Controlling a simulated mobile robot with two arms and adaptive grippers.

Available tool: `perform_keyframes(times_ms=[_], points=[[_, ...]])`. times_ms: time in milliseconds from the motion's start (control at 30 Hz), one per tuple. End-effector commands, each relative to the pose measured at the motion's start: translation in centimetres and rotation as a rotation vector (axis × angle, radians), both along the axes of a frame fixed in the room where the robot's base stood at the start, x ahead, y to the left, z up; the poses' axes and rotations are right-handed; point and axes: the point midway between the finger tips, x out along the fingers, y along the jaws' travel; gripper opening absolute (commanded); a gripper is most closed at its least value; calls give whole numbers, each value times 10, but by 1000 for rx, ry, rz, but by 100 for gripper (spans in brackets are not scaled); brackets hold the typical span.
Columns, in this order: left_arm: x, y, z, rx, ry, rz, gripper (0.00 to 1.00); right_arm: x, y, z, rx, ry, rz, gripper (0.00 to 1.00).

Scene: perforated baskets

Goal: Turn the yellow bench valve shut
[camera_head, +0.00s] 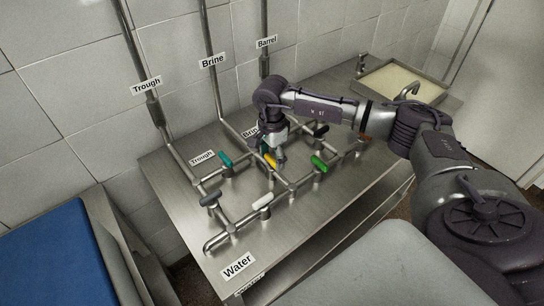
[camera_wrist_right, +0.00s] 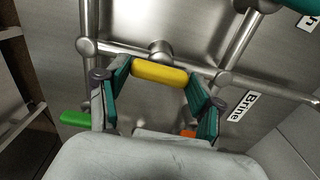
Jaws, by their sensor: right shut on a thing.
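The yellow bench valve (camera_head: 269,160) sits on the pipework in the middle of the steel bench, partly hidden by my right gripper (camera_head: 274,147). In the right wrist view, its yellow bar handle (camera_wrist_right: 160,74) lies between the two teal-padded fingers, one at each end. The right gripper (camera_wrist_right: 158,77) is shut on this handle. The handle runs roughly parallel to the pipe just behind it in that view. My left gripper is not in view.
A sink (camera_head: 436,93) is at the back right. The bench's front strip is clear. A blue-topped surface (camera_head: 45,260) stands left.

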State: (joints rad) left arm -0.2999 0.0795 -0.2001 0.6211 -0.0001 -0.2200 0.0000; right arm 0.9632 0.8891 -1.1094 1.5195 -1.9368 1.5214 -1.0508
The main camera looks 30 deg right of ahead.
Motion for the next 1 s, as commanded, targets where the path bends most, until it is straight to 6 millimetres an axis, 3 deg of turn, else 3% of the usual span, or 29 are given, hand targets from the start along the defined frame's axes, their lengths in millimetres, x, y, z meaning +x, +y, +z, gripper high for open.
perform_keyframes(times_ms=[267,1000], points=[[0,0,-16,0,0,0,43,1,0,-2,1,-2,-179,32],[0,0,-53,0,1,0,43,1,-1,-1,-1,-3,-880,32]])
